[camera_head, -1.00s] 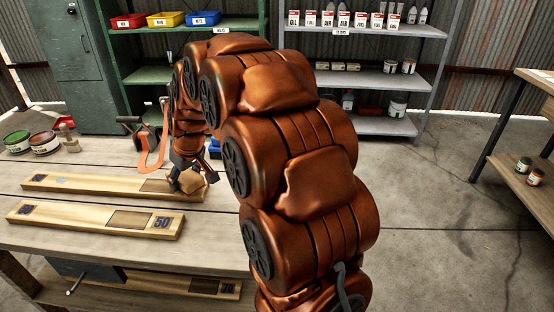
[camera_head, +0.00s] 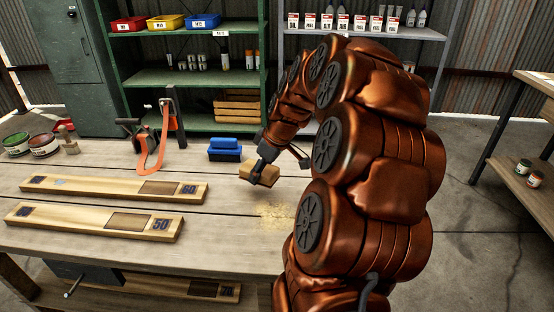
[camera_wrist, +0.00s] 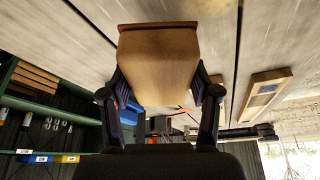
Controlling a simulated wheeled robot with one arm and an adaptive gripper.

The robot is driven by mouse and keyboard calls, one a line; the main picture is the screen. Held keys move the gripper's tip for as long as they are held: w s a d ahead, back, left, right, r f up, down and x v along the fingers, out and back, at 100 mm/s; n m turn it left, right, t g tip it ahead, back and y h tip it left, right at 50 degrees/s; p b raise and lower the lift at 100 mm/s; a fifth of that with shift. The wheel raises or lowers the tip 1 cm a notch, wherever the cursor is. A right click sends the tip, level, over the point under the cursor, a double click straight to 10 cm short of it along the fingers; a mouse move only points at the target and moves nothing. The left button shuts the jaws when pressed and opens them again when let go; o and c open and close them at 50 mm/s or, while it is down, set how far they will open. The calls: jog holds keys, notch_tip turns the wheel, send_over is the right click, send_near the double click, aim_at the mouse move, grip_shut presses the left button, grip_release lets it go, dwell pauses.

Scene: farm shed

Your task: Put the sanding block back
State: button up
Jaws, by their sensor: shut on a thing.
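The sanding block (camera_head: 262,173) is a tan block held by my gripper (camera_head: 262,165) above the right part of the workbench. In the wrist view the block (camera_wrist: 158,62) sits between both fingers of my gripper (camera_wrist: 160,92), with a reddish-brown layer along its far edge. The gripper is shut on it. Two wooden boards lie on the bench at left, a rear one (camera_head: 100,187) and a front one marked 50 (camera_head: 75,217). Each has a darker patch near its right end.
The workbench (camera_head: 225,225) has a patch of sawdust (camera_head: 282,217) near my arm. Shelves (camera_head: 185,80) rise behind.

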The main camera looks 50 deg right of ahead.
send_over(278, 161)
jog(key=shift+f, duration=2.55)
jog(key=shift+f, duration=0.2)
jog(key=o, duration=1)
jog(key=shift+r, duration=0.1)
